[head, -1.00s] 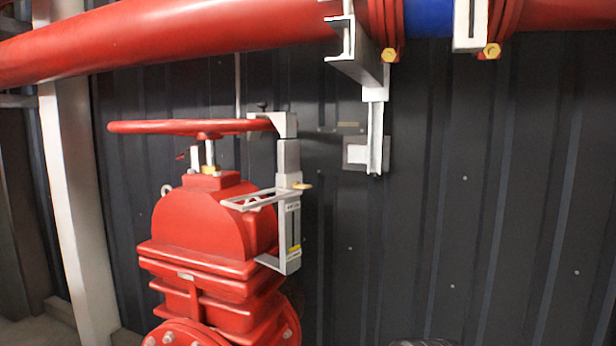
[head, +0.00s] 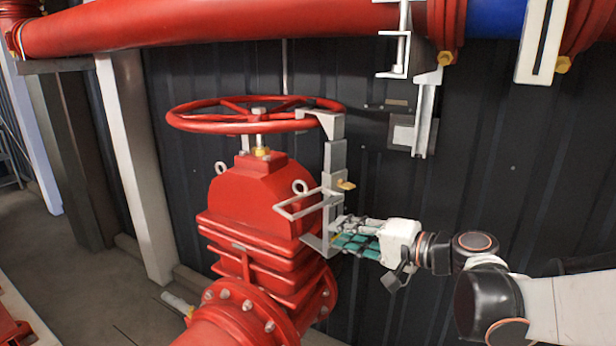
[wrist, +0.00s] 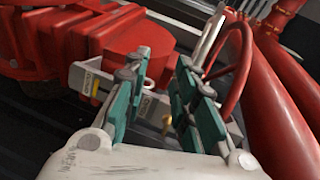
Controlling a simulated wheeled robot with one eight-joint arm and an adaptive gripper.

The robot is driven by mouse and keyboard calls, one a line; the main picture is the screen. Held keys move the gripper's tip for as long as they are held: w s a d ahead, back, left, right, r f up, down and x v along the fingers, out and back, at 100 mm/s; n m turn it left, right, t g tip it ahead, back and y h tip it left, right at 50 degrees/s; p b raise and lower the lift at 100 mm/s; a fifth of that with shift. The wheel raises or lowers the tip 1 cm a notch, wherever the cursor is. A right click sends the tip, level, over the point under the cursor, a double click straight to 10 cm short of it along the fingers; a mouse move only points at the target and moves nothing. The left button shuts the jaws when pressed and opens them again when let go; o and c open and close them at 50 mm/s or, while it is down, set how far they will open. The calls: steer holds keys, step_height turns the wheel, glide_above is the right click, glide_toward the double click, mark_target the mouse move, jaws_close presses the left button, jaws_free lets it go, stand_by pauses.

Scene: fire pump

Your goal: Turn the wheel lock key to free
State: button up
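The small brass-yellow lock key (head: 345,185) sticks out from the upper part of the grey wheel lock bracket (head: 334,160), pointing right. The bracket reaches from the rim of the red handwheel (head: 180,118) down beside the red valve body. My gripper (head: 338,233) is below the key, near the bracket's lower end; I cannot tell if it touches it. In the wrist view the green-padded fingers (wrist: 163,62) stand apart with nothing between their tips. The key (wrist: 167,124) shows in the gap between the fingers, partly hidden. The labelled bracket (wrist: 84,80) shows left of the fingers.
A red pipe (head: 230,30) with a blue section runs across the top. A grey hanging support (head: 425,120) stands right of the handwheel, above my arm. The dark corrugated wall is close behind. Floor shows at lower left.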

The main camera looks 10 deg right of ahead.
mark_target(352, 188)
steer(key=w+d+r+m+t+h, duration=0.15)
steer(key=d+r+m+t, duration=0.25)
steer(key=d, duration=0.7)
steer(key=x, duration=1.3)
steer(key=shift+w, duration=0.2)
jaws_close()
